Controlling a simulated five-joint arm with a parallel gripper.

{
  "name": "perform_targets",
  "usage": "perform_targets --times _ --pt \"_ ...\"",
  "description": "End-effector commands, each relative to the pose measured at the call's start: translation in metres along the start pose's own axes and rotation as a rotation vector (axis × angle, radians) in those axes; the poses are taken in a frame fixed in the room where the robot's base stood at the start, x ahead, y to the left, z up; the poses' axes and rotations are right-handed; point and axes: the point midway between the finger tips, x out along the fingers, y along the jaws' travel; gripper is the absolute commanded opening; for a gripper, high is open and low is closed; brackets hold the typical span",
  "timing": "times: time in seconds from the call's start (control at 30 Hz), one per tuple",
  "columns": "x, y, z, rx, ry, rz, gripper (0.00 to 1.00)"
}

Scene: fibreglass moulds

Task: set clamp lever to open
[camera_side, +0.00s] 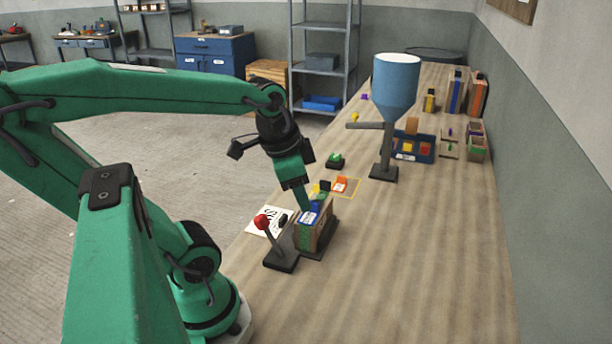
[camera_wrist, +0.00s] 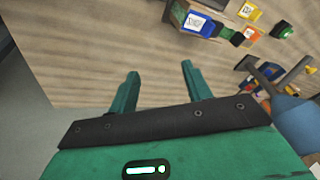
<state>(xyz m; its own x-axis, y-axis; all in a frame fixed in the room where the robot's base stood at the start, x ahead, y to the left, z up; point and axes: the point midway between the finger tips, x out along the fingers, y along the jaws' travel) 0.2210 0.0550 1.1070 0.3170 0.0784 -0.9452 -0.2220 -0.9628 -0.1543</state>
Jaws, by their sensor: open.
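The lever (camera_side: 272,233) has a red ball knob and a dark stem on a flat black base. It stands near the front of the bench in the side view, and its stem tilts to the left. Its set position is not marked clearly enough to read. My gripper (camera_side: 304,203) points down just behind and above the lever's right side, apart from the red knob. In the wrist view my gripper (camera_wrist: 160,70) has its two green fingers spread, with only bare bench between them. The red knob does not show in the wrist view.
A brown and green box (camera_side: 314,232) with a blue-edged label stands right beside the lever. A printed sheet (camera_side: 262,221) lies to its left. Small coloured blocks (camera_side: 340,184) and a blue hopper on a stand (camera_side: 396,88) are farther back.

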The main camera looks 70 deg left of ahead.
Motion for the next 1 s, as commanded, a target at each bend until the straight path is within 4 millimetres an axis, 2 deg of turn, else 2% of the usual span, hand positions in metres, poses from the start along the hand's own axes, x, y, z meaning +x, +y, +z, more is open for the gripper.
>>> perform_targets --times 0.1,0.5,0.73,1.0 --pt "0.007 -0.017 0.011 0.078 -0.06 0.007 0.49" --pt "0.026 -0.061 0.058 0.36 -0.21 0.121 0.49" --pt "0.032 -0.076 0.081 0.483 -0.241 0.203 0.49" --pt "0.034 -0.08 0.089 0.532 -0.244 0.233 0.49"
